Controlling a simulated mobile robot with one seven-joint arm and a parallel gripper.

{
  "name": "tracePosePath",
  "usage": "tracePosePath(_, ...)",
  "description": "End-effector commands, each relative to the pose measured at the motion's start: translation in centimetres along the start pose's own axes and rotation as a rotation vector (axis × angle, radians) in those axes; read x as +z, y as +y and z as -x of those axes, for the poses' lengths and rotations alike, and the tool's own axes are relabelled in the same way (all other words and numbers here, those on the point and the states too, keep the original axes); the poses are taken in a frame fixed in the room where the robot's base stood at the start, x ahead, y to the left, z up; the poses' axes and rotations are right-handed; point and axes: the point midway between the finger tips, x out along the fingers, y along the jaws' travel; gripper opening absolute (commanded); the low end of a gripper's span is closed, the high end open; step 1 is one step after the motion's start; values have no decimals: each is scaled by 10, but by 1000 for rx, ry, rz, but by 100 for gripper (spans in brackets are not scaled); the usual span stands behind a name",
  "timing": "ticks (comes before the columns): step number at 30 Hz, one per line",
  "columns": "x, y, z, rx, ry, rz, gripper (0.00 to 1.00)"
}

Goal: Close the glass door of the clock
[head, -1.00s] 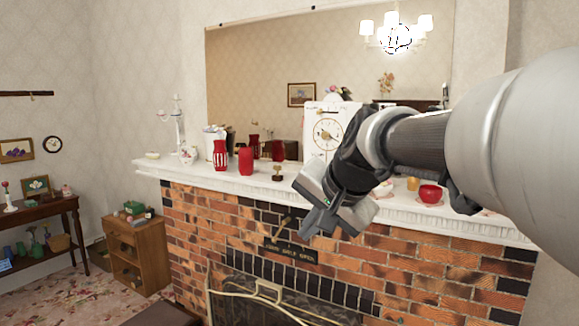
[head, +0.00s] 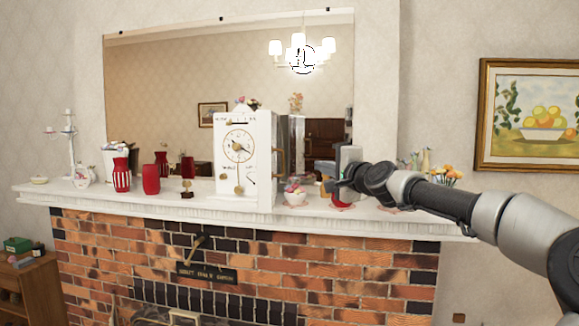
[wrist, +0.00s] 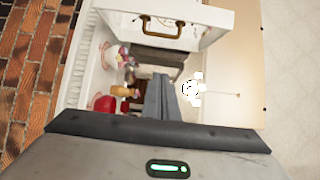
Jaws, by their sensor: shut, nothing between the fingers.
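The white clock (head: 240,150) stands on the mantel in the head view, its round gilt dial facing the room. A brass handle (head: 281,160) sits on its right side; the handle also shows in the wrist view (wrist: 163,28) at the top, on the white case (wrist: 205,22). I cannot make out the door's glass or how far it stands open. My gripper (head: 344,162) is right of the clock, above the mantel and apart from it. In the wrist view its fingers (wrist: 161,95) are shut and empty, pointing towards the handled side.
Red vases (head: 151,179) stand left of the clock on the white mantel (head: 150,208). The large mirror (head: 180,75) is close behind.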

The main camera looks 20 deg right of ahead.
Motion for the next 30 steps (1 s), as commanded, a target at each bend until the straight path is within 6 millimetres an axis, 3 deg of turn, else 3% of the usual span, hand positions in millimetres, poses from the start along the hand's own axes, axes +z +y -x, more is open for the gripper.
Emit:
tracePosePath(5, 3, -2, -23, 1, -5, -2, 0)
tracePosePath(16, 4, -2, -100, 3, -4, -1, 0)
tracePosePath(22, 32, 0, -105, 4, -5, 4, 0)
tracePosePath(30, 41, 2, -107, 4, -2, 1, 0)
